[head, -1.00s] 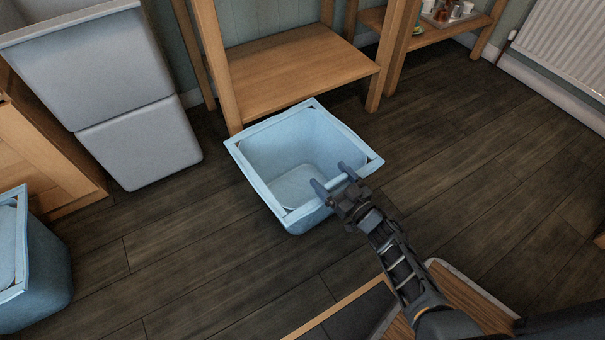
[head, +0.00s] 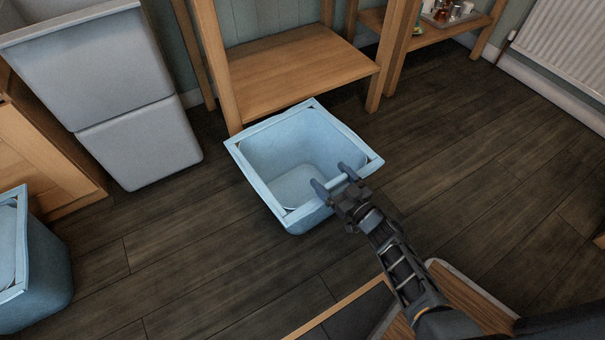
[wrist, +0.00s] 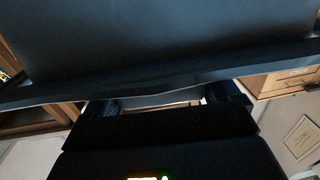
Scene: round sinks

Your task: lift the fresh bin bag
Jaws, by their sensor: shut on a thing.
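A light blue open-topped bag (head: 283,147), square at the rim, stands upright on the dark wooden floor in the middle of the head view. My gripper (head: 334,181) is at its near right rim and is shut on that rim. In the wrist view a dark surface, which looks like the bag's wall (wrist: 170,45), fills the top, and its rim runs between my fingers (wrist: 172,98). A second blue bag-like container (head: 35,262) stands at the left edge of the head view. I cannot tell from the pictures whether the held bag is clear of the floor.
A wooden shelf unit (head: 295,72) stands just behind the bag. Grey stacked bins (head: 140,140) stand at the left beside a wooden cabinet (head: 50,160). A radiator (head: 565,45) is at the upper right. The floor (head: 480,150) to the right is clear.

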